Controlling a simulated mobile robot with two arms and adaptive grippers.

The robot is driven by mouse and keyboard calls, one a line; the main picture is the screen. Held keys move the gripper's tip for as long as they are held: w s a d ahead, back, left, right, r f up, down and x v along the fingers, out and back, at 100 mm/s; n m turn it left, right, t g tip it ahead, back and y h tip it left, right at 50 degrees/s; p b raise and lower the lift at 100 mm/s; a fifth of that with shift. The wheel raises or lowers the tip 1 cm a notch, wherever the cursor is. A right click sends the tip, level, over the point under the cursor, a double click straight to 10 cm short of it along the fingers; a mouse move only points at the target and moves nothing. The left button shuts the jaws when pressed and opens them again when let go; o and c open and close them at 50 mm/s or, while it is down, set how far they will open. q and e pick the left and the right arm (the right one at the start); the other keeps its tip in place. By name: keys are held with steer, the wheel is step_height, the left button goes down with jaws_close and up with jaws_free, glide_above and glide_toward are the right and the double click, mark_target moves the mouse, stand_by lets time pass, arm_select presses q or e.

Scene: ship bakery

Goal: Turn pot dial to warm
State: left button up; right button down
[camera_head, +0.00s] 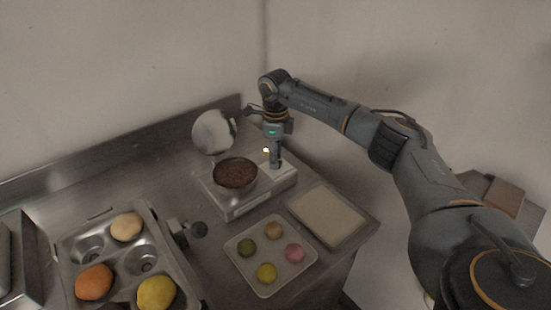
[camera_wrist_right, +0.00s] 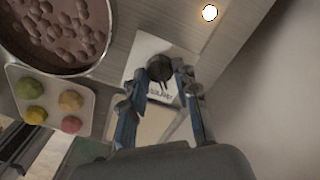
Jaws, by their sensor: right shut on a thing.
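A pot (camera_head: 236,172) full of dark brown contents sits on a light rectangular warmer base (camera_head: 250,205) on the steel counter. The pot (camera_wrist_right: 55,35) also shows at the upper left of the right wrist view, with lumps in it. The dark round dial (camera_wrist_right: 160,68) is on the base's light panel, with lettering beside it that I cannot read. My right gripper (camera_head: 276,162) points down at the right end of the base. In the right wrist view, its fingers (camera_wrist_right: 161,76) are closed around the dial. In the head view the gripper hides the dial. My left gripper is not in view.
A shiny rounded lid (camera_head: 212,131) stands tilted behind the pot. In front are a tray of several coloured balls (camera_head: 244,270) and a flat pale tray (camera_head: 328,214). A metal tray with round wells and dough balls (camera_head: 73,250) is at left. A small light glows (camera_head: 266,150) beside the gripper.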

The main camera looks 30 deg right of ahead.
steer(key=shift+n, duration=0.7)
steer(key=c, duration=1)
jaws_free()
steer(key=shift+r, duration=0.1)
step_height(320, 180, up, 12)
steer(key=shift+f, duration=0.15)
